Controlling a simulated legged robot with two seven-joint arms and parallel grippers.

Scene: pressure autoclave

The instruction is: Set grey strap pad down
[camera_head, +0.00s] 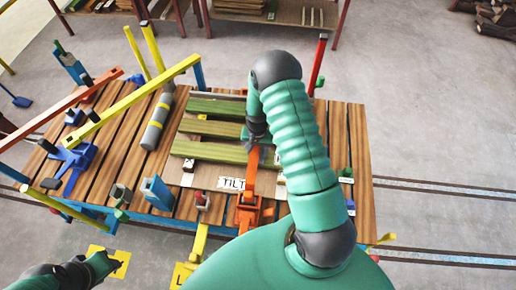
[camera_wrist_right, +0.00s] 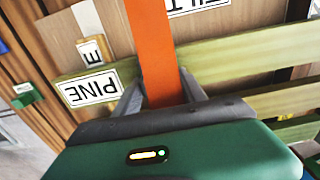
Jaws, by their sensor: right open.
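I cannot pick out a grey strap pad for certain in either view. My right gripper (camera_head: 254,146) is over the green boards (camera_head: 222,129) at the middle of the wooden table, at the upper end of an orange lever (camera_head: 249,184). In the right wrist view its two dark fingers (camera_wrist_right: 162,92) stand apart on either side of the orange bar (camera_wrist_right: 150,42); whether they touch it is unclear. My left gripper (camera_head: 106,264) is low at the left, off the table's front edge, and small; its jaw opening is not clear.
A TILT label (camera_head: 232,183) lies below the boards. A grey cylinder with a yellow band (camera_head: 157,125), a yellow lever (camera_head: 145,98) and a blue clamp (camera_head: 73,160) are on the left. Red and blue posts stand at the table's back. The table's right end (camera_head: 350,130) is mostly bare.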

